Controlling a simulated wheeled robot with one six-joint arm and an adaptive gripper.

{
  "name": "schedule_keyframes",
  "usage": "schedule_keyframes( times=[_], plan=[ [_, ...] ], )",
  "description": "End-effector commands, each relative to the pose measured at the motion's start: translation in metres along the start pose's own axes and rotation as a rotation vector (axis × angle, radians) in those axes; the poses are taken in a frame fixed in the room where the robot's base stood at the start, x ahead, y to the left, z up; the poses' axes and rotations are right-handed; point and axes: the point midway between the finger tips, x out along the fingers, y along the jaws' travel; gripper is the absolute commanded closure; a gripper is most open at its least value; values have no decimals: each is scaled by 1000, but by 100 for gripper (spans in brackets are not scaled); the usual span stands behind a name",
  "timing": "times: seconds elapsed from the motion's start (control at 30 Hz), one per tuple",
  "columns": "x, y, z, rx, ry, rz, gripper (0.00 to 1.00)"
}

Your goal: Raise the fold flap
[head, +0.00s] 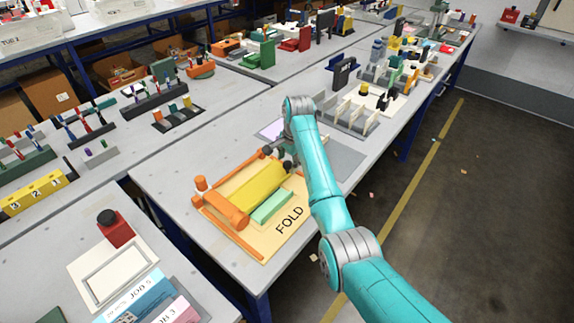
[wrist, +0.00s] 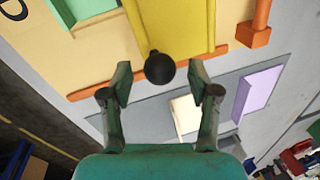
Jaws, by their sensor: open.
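The yellow fold flap (head: 256,190) lies on the tan board marked FOLD (head: 281,236) in the head view. The flap also shows at the top of the wrist view (wrist: 172,22), with a round black knob (wrist: 160,67) at its near end. My gripper (wrist: 160,82) is open, with one finger on each side of the knob and visible gaps between. Whether the knob is at fingertip depth is hard to tell. In the head view my arm partly hides the gripper.
A pale green block (head: 271,207) lies beside the flap on the board. An orange roller (head: 226,208) and an orange post (wrist: 257,33) stand near it. A lilac sheet (wrist: 262,90) and a cream block (wrist: 185,114) lie on the grey area by the board.

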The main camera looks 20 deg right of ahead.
Motion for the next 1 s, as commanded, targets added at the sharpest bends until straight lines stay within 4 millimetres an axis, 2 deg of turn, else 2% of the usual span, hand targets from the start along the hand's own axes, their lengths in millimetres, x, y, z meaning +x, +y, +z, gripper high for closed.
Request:
schedule_keyframes(
  times=[0.2,0.53,0.57,0.8,1.0],
  plan=[
    [20,0,0,0,0,0,39],
    [23,0,0,0,0,0,39],
    [23,0,0,0,0,0,41],
    [23,0,0,0,0,0,100],
    [23,0,0,0,0,0,100]
  ],
)
